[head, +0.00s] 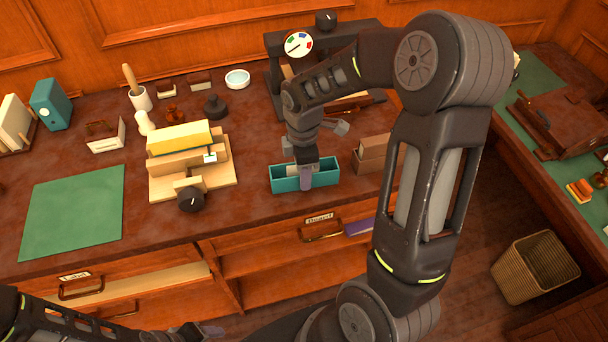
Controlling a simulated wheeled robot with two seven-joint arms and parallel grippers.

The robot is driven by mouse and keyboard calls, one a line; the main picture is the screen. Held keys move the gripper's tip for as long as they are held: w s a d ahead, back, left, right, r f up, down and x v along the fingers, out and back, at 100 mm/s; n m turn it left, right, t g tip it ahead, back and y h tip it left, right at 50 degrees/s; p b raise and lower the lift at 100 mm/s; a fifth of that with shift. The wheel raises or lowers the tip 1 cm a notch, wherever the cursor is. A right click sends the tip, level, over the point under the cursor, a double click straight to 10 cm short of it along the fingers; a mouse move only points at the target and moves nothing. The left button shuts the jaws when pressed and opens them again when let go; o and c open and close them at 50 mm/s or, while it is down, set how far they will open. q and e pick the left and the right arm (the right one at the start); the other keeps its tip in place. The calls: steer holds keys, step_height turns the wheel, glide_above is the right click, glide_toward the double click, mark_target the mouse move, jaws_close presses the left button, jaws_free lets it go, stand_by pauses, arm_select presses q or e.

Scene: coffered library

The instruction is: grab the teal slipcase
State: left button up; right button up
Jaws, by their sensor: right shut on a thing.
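The teal slipcase (284,186) is a long, open-topped box on the brown desktop, near the front edge at the middle of the head view. My right gripper (305,178) reaches down onto it from above and is shut on it near the middle of its length. The fingers cover part of its front wall and opening. The slipcase seems to rest on the desk; I cannot tell any small gap beneath it.
A wooden press with a yellow block (180,138) stands left of the slipcase. Brown boxes (373,152) stand close on its right. A black stand with a dial (299,44) is behind. A green mat (73,212) lies left; a teal upright box (50,104) stands farther back.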

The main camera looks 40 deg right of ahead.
jaws_close()
steer(key=shift+r, duration=0.1)
steer(key=shift+r, duration=0.25)
step_height(320, 180, up, 9)
steer(key=b, duration=0.1)
steer(key=shift+r, duration=0.15)
